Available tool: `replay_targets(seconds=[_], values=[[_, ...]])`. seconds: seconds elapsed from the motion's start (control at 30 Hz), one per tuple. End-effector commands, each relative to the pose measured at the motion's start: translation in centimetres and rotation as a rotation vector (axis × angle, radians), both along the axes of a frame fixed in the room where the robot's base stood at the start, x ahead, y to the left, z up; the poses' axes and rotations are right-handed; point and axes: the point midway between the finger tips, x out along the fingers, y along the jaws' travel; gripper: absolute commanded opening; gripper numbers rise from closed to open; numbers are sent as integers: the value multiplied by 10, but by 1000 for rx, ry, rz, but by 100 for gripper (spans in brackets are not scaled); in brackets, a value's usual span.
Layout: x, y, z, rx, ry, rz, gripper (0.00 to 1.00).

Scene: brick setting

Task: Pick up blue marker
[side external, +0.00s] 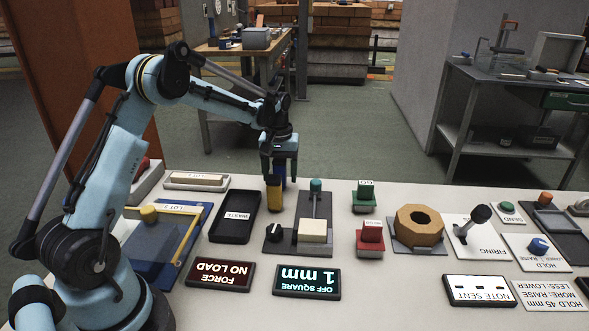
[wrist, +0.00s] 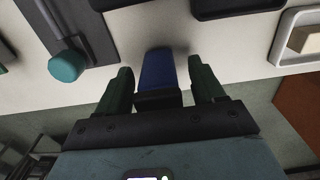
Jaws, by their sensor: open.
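A blue marker (wrist: 158,68) shows in the wrist view between the two dark green fingers of my gripper (wrist: 160,74). There are visible gaps on both sides of it, so the fingers are apart from it. In the side external view my gripper (side external: 279,160) points down near the back edge of the table. A strip of the blue marker (side external: 281,172) shows below the gripper there. An ochre cylinder (side external: 274,197) stands in front of it and hides its lower part.
A black WASTE tray (side external: 235,218) lies to the left of the ochre cylinder. A slide fixture with a teal knob (side external: 316,186) stands close on the right; the knob also shows in the wrist view (wrist: 66,66). Red and green stamps (side external: 370,234) stand farther right.

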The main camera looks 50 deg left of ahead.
Motion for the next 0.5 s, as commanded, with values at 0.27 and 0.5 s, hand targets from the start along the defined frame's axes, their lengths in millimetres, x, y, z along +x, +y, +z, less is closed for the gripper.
replay_targets(seconds=[0.27, 0.5], values=[[0, 0, -3, 0, 0, 0, 67], [0, 0, -3, 0, 0, 0, 30]])
